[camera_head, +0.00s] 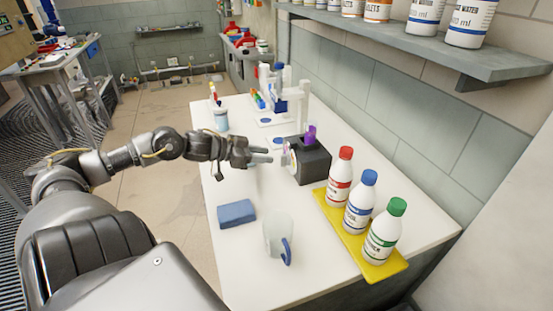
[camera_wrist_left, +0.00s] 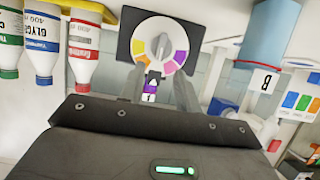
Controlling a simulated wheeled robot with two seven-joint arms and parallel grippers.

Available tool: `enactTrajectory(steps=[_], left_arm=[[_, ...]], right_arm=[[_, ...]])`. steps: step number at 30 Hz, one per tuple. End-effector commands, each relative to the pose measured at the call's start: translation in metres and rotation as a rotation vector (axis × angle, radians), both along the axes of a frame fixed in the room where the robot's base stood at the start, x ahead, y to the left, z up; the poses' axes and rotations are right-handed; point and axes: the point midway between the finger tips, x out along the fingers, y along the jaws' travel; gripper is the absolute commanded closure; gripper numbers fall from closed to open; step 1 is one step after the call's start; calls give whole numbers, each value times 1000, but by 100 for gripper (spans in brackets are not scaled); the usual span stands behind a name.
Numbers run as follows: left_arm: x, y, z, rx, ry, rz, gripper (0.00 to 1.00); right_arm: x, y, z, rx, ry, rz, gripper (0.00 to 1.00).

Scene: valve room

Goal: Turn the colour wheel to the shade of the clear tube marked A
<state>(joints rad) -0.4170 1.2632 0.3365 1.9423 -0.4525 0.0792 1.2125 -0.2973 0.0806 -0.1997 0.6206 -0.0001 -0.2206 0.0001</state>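A black box (camera_head: 314,162) stands on the white bench with a purple piece (camera_head: 311,133) sticking out of its top. The colour wheel (camera_head: 287,158) is on the box's left side. In the left wrist view the wheel (camera_wrist_left: 146,36) is a white disc with purple, yellow, orange and pink segments and a grey central knob (camera_wrist_left: 162,44). A purple patch (camera_wrist_left: 151,86) with a white triangle shows beside it. My left gripper (camera_head: 264,155) is open, its fingertips just short of the wheel; contact is unclear. No letter A is readable. My right gripper is out of view.
Three capped bottles (camera_head: 360,202) stand on a yellow tray (camera_head: 385,268) at right. A blue sponge (camera_head: 236,213) and a clear mug with a blue handle (camera_head: 287,251) are nearer. A cup (camera_head: 221,120) and white stand (camera_head: 304,100) are farther back. A shelf (camera_head: 425,45) overhangs the right.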

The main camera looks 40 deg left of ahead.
Motion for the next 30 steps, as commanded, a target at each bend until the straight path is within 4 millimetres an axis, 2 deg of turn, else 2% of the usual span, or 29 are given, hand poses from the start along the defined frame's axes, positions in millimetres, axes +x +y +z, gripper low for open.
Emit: enactTrajectory(steps=[6,15,30], left_arm=[[19,-9,-8,0,-4,-1,67],[36,-17,-15,-2,-3,2,67],[40,-21,-19,0,1,-1,69]], right_arm=[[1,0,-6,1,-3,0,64],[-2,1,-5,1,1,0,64],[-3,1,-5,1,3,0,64]])
